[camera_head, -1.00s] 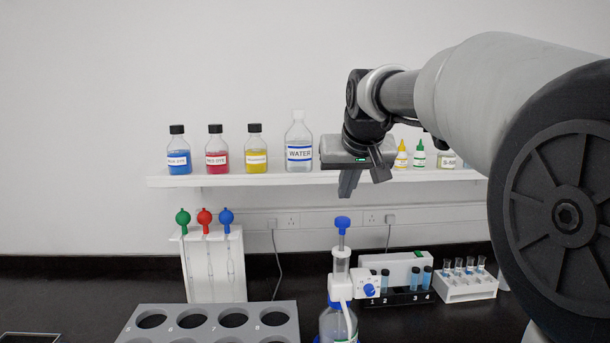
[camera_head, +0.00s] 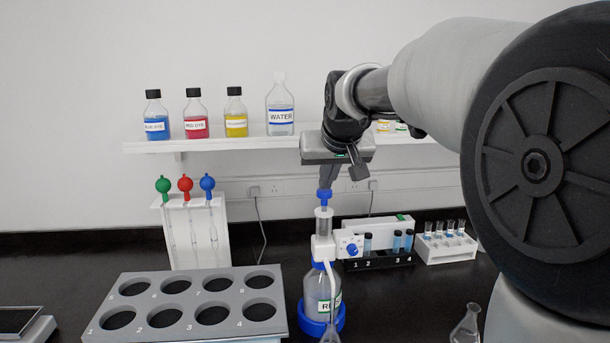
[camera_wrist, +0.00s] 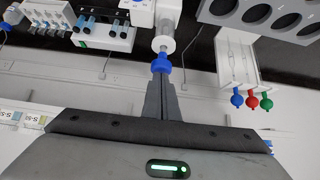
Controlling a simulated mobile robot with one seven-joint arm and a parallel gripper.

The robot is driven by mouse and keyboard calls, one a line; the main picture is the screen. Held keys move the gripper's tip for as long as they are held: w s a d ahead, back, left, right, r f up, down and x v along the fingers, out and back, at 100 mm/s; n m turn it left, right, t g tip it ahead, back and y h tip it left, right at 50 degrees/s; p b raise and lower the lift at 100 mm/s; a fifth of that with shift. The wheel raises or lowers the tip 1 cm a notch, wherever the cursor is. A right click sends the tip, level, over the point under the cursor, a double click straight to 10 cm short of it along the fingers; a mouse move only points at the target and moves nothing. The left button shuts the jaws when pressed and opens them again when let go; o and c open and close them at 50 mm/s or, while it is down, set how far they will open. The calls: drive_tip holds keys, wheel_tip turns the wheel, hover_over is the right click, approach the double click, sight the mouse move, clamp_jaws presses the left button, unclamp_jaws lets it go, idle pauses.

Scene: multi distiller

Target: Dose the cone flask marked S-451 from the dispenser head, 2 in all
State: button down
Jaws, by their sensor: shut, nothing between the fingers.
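The dispenser head (camera_head: 323,248) sits on a reagent bottle (camera_head: 318,290), in a blue ring base. Its blue plunger knob (camera_head: 324,197) is close above the glass barrel. My gripper (camera_head: 326,185) is shut and empty, pointing down with its fingertips at the top of the knob, apparently touching it. The wrist view shows the fingertips (camera_wrist: 160,76) against the blue knob (camera_wrist: 161,64). A clear cone flask (camera_head: 331,335) stands under the spout tube, cut off by the bottom edge. Another cone flask (camera_head: 466,326) stands to the right. No S-451 mark is readable on either.
A grey rack with numbered holes (camera_head: 133,290) is at front left, beside a balance (camera_head: 22,322). Pipettes with coloured bulbs (camera_head: 195,230) stand behind it. A vial rack (camera_head: 380,260) and tube rack (camera_head: 446,246) are right of the dispenser. A shelf (camera_head: 200,143) holds bottles.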

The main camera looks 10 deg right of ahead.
sight(324, 197)
wheel_tip(324, 197, down, 2)
drive_tip(key=shift+f+b, duration=0.15)
drive_tip(key=shift+b, duration=0.15)
drive_tip(key=shift+s, duration=0.15)
drive_tip(key=shift+f, duration=0.1)
